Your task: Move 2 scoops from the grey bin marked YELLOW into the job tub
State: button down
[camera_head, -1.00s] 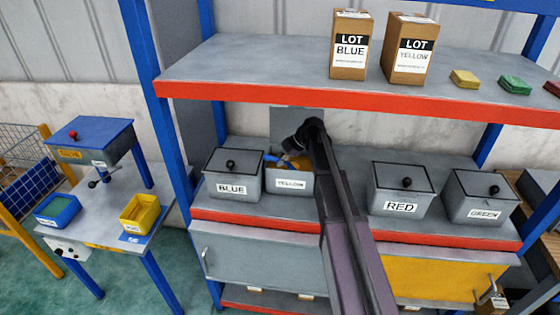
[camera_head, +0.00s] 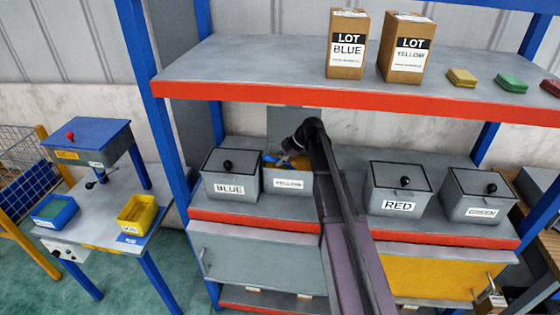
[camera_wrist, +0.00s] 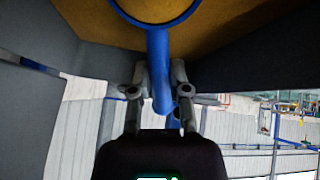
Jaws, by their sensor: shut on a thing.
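The grey bin marked YELLOW (camera_head: 289,184) stands on the middle shelf with its lid (camera_head: 293,121) raised. Yellow-brown material shows inside it; it also fills the top of the wrist view (camera_wrist: 235,28). My gripper (camera_head: 287,148) is over the bin's opening, shut on the handle of a blue scoop (camera_head: 270,157). In the wrist view the fingers (camera_wrist: 160,92) close on the scoop's handle, and its round blue rim (camera_wrist: 156,24) shows at the top. I cannot tell how full the scoop is. A yellow tub (camera_head: 138,213) and a blue tub (camera_head: 54,211) stand on the left bench; their labels are too small to read.
Closed bins marked BLUE (camera_head: 229,190), RED (camera_head: 399,208) and GREEN (camera_head: 476,210) share the shelf. The red-edged upper shelf (camera_head: 330,103) overhangs them and carries two LOT boxes.

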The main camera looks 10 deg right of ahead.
notch_tip(320, 180, up, 10)
jog(key=p, duration=1)
jog(key=shift+r, duration=0.15)
jog(key=shift+s, duration=0.1)
dwell(0.6)
